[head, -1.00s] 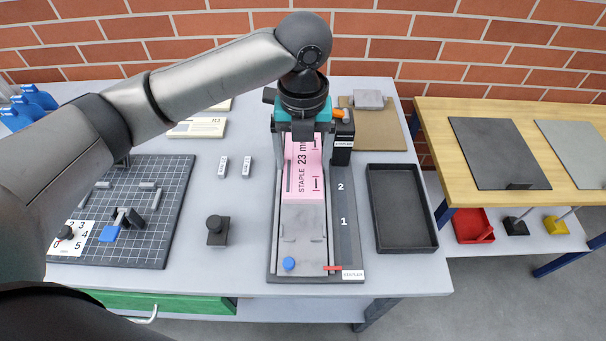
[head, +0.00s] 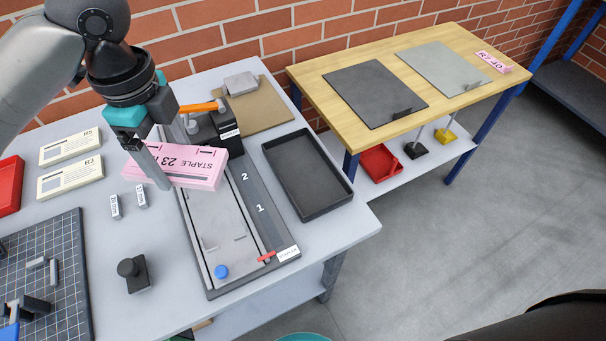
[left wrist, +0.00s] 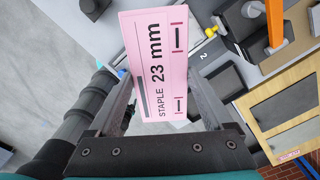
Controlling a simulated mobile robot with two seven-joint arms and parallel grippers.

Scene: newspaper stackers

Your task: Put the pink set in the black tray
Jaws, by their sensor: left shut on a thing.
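My left gripper (head: 157,172) is shut on the pink set (head: 200,168), a thick pink block printed "STAPLE 23 mm". It holds the set above the stapler (head: 215,220), near its orange-handled head. In the left wrist view, the pink set (left wrist: 157,75) sits between the two fingers (left wrist: 160,112). The black tray (head: 308,211) lies empty on the grey table, to the right of the stapler and of the held set.
A brown board (head: 258,105) with a grey block lies behind the tray. A black knob (head: 132,274) stands left of the stapler.

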